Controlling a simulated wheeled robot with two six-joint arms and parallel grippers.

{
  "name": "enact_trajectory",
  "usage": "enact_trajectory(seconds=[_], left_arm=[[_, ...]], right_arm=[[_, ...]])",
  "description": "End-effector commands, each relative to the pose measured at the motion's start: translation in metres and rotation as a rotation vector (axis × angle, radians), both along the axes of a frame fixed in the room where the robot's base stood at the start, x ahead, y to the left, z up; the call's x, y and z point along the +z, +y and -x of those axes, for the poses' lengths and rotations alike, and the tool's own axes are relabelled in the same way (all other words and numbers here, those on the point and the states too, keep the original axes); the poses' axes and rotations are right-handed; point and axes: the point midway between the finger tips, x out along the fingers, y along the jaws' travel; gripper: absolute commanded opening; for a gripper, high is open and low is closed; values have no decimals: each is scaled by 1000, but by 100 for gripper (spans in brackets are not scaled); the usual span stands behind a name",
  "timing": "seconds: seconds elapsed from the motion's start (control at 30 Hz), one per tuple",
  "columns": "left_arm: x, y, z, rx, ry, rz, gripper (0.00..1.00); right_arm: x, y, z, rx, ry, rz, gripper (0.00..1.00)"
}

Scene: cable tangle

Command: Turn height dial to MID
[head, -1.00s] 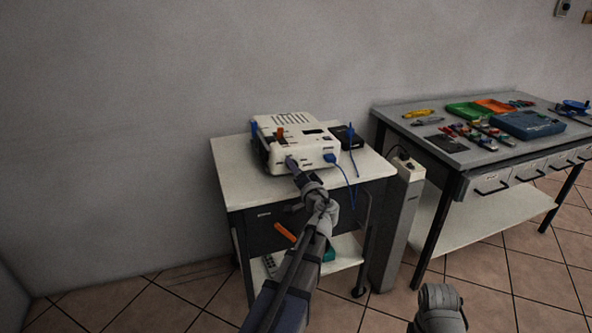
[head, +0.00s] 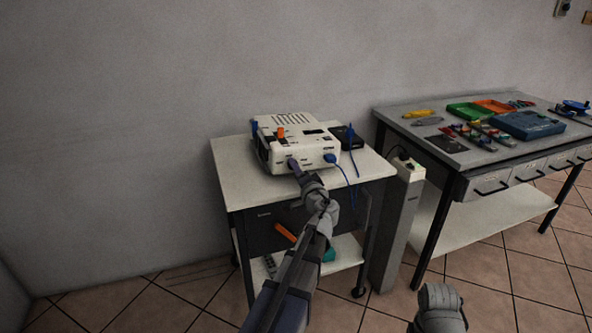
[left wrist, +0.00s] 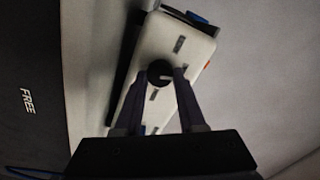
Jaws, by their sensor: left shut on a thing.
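The white device (head: 305,151) sits on the cart top, and its front face also shows in the left wrist view (left wrist: 190,42). A round black dial (left wrist: 160,72) with a light pointer line is on that face. My left gripper (left wrist: 161,80) has its two fingers on either side of the dial and is shut on it. In the head view my left gripper (head: 293,164) meets the device's front, and the dial is hidden there. The dial's labels are too small and dark to read. My right gripper is not in view; only part of my right arm shows at the bottom.
A blue plug and cable (head: 345,172) hang from the device's front right. The cart top (head: 238,178) is clear at left. A grey power post (head: 396,215) and a workbench (head: 405,127) with tools and trays stand to the right.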

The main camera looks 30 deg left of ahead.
Motion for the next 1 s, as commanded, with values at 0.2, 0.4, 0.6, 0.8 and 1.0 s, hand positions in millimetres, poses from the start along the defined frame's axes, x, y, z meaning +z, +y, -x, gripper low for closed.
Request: enact_trajectory(seconds=[0.2,0.4,0.6,0.8,1.0], left_arm=[[-2,0,1,1,24,-14,0],[-2,-1,2,2,24,-12,45],[-2,0,1,2,23,-15,67],[-1,0,1,1,23,-16,69],[-1,-11,11,-1,23,-16,69]], right_arm=[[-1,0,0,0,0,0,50],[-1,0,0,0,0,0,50],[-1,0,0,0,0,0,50],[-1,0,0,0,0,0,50],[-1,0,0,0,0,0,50]])
